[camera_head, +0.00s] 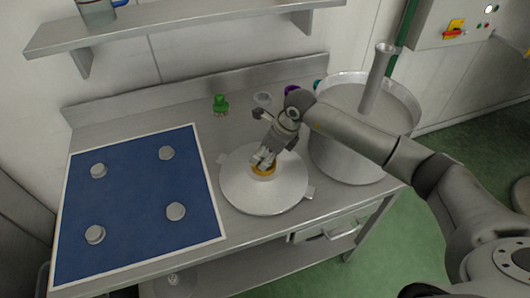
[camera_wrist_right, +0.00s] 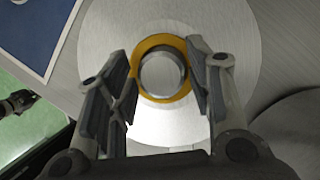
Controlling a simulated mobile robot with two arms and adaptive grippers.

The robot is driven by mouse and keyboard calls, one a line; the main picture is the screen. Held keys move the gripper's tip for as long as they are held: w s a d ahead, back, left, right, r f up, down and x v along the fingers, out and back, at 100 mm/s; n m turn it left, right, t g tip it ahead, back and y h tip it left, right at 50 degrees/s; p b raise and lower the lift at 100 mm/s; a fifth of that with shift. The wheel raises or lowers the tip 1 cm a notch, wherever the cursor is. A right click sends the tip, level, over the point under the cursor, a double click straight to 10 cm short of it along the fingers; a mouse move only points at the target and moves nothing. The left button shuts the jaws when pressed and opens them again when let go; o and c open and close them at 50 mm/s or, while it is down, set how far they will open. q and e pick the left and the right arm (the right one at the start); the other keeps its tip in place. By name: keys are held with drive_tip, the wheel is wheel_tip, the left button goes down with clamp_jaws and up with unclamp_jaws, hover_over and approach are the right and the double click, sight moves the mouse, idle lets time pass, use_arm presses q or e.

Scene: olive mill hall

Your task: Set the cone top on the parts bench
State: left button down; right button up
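The cone top (camera_head: 250,197) is a wide, shallow, pale metal cone with an orange ring (camera_wrist_right: 148,42) around its neck. It is over the parts bench (camera_head: 140,268), between the blue mat and the round vessel. I cannot tell if it bears on the bench surface. My right gripper (camera_head: 264,163) points down at the neck. In the right wrist view its fingers (camera_wrist_right: 162,72) lie close against both sides of the ring and look shut on it. A small dark jointed part at that view's left edge looks like my left gripper (camera_wrist_right: 19,102); its fingers cannot be made out.
The blue mat (camera_head: 135,205) with several grey round pieces covers the bench's left part. The open round vessel (camera_head: 340,160) with an upright pipe (camera_head: 377,80) is at right. A green item (camera_head: 220,104) stands behind. A shelf (camera_head: 180,27) overhangs the back.

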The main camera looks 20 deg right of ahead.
idle(0.3)
drive_tip(key=b+v, duration=0.4)
drive_tip(key=v, duration=0.8)
drive_tip(key=shift+r, duration=0.1)
